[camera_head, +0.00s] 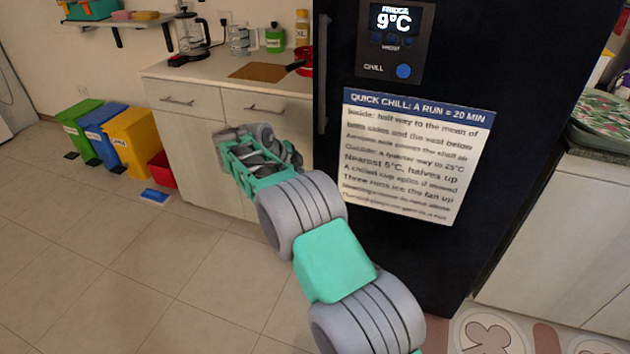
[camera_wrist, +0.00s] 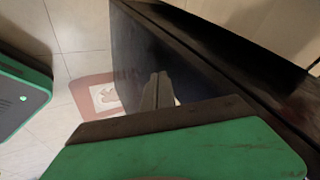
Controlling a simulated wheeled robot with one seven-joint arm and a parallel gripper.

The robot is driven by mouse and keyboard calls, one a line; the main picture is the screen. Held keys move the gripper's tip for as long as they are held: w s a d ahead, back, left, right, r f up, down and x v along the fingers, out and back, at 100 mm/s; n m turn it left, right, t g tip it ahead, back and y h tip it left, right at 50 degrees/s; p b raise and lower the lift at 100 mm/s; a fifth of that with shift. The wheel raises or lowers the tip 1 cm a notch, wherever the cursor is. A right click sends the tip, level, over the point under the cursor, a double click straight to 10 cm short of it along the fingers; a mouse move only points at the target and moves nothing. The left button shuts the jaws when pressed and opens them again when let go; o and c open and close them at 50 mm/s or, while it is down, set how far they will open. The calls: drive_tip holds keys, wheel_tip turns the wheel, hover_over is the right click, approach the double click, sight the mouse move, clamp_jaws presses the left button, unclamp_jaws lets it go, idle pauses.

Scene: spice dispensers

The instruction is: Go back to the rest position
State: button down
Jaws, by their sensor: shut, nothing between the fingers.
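My gripper's two grey fingers (camera_wrist: 158,90) show in the wrist view, close together with nothing between them. In the head view my arm reaches forward from the lower right, and its far end is in the air before the counter's drawers, left of the black fridge (camera_head: 335,190). The fingers cannot be made out there. In the wrist view a large dark panel, which looks like the fridge (camera_wrist: 150,50), stands behind the fingers. I cannot tell the gap between them.
The counter (camera_head: 215,75) holds a coffee maker (camera_head: 190,35), a brown board (camera_head: 258,72) and a red pot (camera_head: 305,62). Green, blue and yellow bins (camera_head: 130,140) and a red box (camera_head: 162,168) stand at the left. A blue item (camera_head: 155,196) lies on the floor. Tiled floor at lower left is clear.

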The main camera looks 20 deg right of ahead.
drive_tip(key=s+r+n+y+p, duration=0.2)
drive_tip(key=s+r+n+p, duration=0.4)
drive_tip(key=r, duration=0.5)
drive_tip(key=s+r+n+y+p, duration=0.1)
drive_tip(key=s+r+n+p, duration=0.4)
drive_tip(key=s+r, duration=0.5)
drive_tip(key=s+a+n+y+p, duration=0.1)
drive_tip(key=s+a+n+p, duration=0.1)
drive_tip(key=s, duration=0.4)
drive_tip(key=s+a+r+n+y+p, duration=0.1)
drive_tip(key=s+a+n+p, duration=0.1)
drive_tip(key=s+n, duration=0.3)
drive_tip(key=s+a+n+y+p, duration=0.1)
drive_tip(key=s+n+p, duration=0.1)
drive_tip(key=s, duration=0.7)
drive_tip(key=shift+a+r+n, duration=0.15)
drive_tip(key=shift+a+n, duration=0.25)
drive_tip(key=shift+n, duration=0.4)
